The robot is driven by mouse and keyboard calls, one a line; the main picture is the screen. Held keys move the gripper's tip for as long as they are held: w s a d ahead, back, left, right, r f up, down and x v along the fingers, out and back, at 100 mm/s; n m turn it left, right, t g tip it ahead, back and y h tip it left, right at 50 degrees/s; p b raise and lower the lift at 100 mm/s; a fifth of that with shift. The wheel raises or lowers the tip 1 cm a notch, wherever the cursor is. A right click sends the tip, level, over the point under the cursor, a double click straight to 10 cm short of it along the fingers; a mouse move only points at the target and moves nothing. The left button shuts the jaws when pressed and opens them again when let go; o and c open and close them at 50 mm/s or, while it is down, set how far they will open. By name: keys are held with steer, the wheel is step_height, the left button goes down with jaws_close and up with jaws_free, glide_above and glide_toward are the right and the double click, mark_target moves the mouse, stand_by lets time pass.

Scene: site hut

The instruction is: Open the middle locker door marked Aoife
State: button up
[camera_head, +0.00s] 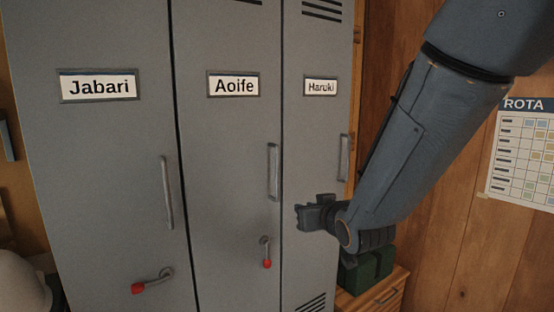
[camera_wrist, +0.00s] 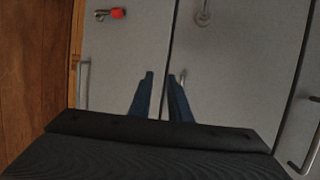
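The middle locker door marked Aoife (camera_head: 225,150) is grey and closed flush with its neighbours. Its upright bar handle (camera_head: 273,172) is near its right edge. Below it, a small lever (camera_head: 266,252) hangs down with its red tip lowest. My gripper (camera_head: 301,217) is in front of the Haruki door, right of and below the Aoife handle. The wrist view looks upside down; the fingers (camera_wrist: 160,78) stand apart with nothing between them, over the door seam. The Aoife handle (camera_wrist: 184,80) is just right of them, partly hidden by a finger.
The Jabari door (camera_head: 90,170) is closed at left, its red-tipped lever (camera_head: 152,282) lying sideways. The Haruki door (camera_head: 312,140) is closed; its lever (camera_wrist: 110,14) lies sideways in the wrist view. A green box (camera_head: 367,272) on a wooden cabinet (camera_head: 378,294) stands at the right.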

mark_target(278, 167)
steer(key=a+r+n+t+y+p, duration=0.1)
steer(key=a+r+t+y, duration=0.3)
steer(key=r, duration=0.5)
steer(key=shift+g+h, duration=0.5)
steer(key=shift+g, duration=0.1)
steer(key=shift+p+x, duration=1.05)
steer(key=shift+x, duration=3.25)
steer(key=shift+a+f, duration=0.15)
steer(key=shift+a, duration=0.05)
steer(key=shift+c, duration=0.3)
jaws_close()
